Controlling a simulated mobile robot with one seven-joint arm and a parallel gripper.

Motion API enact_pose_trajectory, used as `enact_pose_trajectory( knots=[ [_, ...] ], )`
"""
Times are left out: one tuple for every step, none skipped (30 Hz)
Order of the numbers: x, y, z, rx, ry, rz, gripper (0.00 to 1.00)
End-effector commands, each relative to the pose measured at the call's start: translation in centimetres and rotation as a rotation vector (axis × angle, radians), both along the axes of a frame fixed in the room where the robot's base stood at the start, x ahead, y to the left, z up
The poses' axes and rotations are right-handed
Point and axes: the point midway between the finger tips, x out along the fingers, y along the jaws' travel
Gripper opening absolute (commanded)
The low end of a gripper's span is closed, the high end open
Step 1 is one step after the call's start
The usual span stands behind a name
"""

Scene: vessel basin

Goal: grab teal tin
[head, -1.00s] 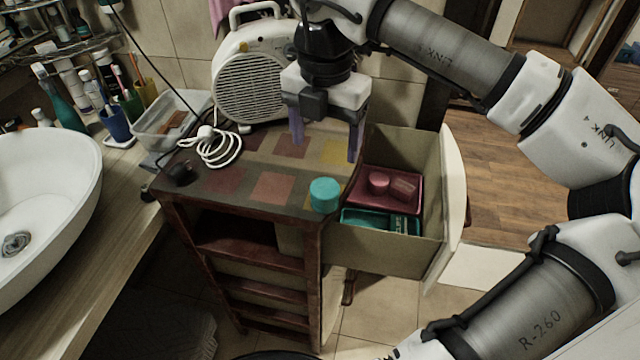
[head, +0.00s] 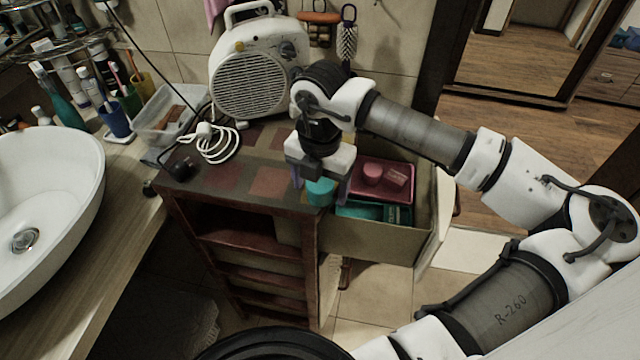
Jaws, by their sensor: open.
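The teal tin (head: 321,192) is a small round tin standing on the front right corner of the checkered cabinet top (head: 225,178). My gripper (head: 319,191) points down over it from above. Its fingers are open, one on the left and one on the right of the tin as seen in the head view. The tin's upper part is partly hidden by the gripper body. I cannot tell whether either finger touches it.
An open drawer (head: 385,243) to the right holds a dark red tray (head: 384,167) and a teal tray (head: 352,211). A white heater (head: 262,75), a coiled white cable (head: 213,145) and a clear bin (head: 165,128) stand behind and left. A basin (head: 85,205) is at far left.

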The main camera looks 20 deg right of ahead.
Motion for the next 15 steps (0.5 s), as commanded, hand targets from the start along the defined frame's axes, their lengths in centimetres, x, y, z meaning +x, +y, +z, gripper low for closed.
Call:
enact_pose_trajectory(
  knots=[
    [0.0,0.0,-0.04,0.0,0.0,0.0,0.74],
    [-0.01,-0.01,-0.04,0.0,0.0,0.0,0.74],
    [-0.01,-0.01,-0.03,0.0,0.0,0.0,0.74],
    [-0.01,-0.01,-0.03,0.0,0.0,0.0,0.74],
    [-0.01,-0.01,-0.02,0.0,0.0,0.0,0.7],
    [-0.01,-0.01,-0.02,0.0,0.0,0.0,0.64],
    [-0.01,-0.01,-0.01,0.0,0.0,0.0,0.61],
    [-0.01,-0.01,-0.01,0.0,0.0,0.0,0.57],
    [-0.01,-0.01,0.0,0.0,0.0,0.0,0.51],
    [-0.01,-0.01,0.0,0.0,0.0,0.0,0.47],
    [-0.01,-0.01,0.0,0.0,0.0,0.0,0.44],
    [-0.01,-0.01,0.01,0.0,0.0,0.0,0.38],
    [-0.01,-0.01,0.01,0.0,0.0,0.0,0.34],
    [-0.01,-0.01,0.01,0.0,0.0,0.0,0.3],
    [-0.01,-0.01,0.01,0.0,0.0,0.0,0.26]
  ],
)
